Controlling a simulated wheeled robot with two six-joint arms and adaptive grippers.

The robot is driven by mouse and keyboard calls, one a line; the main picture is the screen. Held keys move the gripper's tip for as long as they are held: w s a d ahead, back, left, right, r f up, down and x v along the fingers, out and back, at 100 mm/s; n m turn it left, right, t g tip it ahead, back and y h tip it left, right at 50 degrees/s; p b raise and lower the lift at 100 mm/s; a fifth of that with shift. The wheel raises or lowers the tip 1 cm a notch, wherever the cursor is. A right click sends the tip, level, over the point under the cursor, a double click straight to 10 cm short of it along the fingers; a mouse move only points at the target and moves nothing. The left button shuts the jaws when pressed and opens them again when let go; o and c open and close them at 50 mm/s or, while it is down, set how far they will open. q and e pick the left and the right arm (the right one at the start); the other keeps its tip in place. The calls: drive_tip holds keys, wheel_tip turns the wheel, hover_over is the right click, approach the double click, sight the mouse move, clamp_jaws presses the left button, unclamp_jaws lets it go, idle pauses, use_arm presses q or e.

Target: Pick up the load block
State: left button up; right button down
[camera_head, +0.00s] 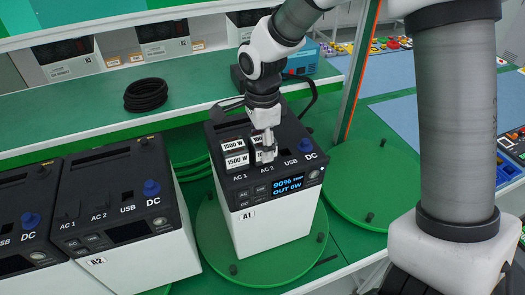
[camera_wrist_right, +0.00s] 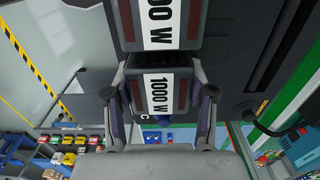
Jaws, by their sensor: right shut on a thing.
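The power station A1 (camera_head: 257,228) stands on a green turntable (camera_head: 218,266). My right gripper (camera_head: 266,152) is over the AC 2 side of the top. In the right wrist view my right gripper (camera_wrist_right: 160,85) has a finger on each side of a dark load block (camera_wrist_right: 158,114) with a white 1000 W label, and is shut on it. A second 1000 W block (camera_wrist_right: 158,25) is close beside it. Whether the held block touches the station is unclear. My left gripper is not in view.
A2 (camera_head: 125,230) and another station (camera_head: 20,240) stand to the left. A black cable coil (camera_head: 146,94) lies on the green shelf behind. A blue box (camera_head: 304,62) with a cable is behind A1. An empty green turntable (camera_head: 352,190) is at right.

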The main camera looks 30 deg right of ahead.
drive_tip(key=shift+w+f, duration=0.1)
drive_tip(key=shift+w, duration=0.15)
drive_tip(key=shift+r+b, duration=0.3)
drive_tip(key=shift+r, duration=0.15)
wheel_tip(320, 180, up, 9)
drive_tip(key=shift+f+b, duration=0.2)
drive_tip(key=shift+b, duration=1.05)
drive_tip(key=shift+s+r, duration=0.1)
drive_tip(key=shift+r, duration=0.25)
drive_tip(key=shift+f, duration=0.1)
